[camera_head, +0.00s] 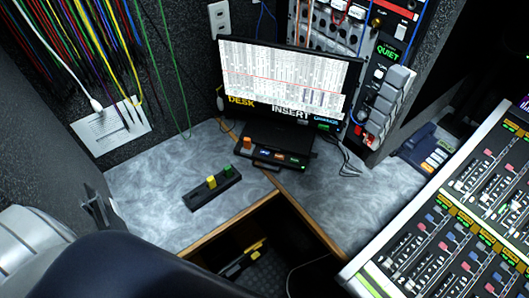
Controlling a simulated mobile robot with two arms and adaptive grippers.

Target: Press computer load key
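A small black key box (213,188) lies on the grey marbled desk, with a yellow key (211,182), a green key (227,169) and a dark key. Behind it, a black unit (277,147) below the monitor carries a raised orange key (248,143) and a row of small coloured keys. No label reading computer load is legible, so I cannot tell which key it is. My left gripper (100,207) is at the desk's left edge, well left of the key box and apart from it. It is partly hidden, its finger gap unclear. My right gripper is not seen.
A lit monitor (285,80) stands at the back. A fader console (455,225) fills the right side. A telephone-like unit (425,150) sits beside it. A dark opening (265,250) cuts into the desk front. Cables (160,65) hang at the left.

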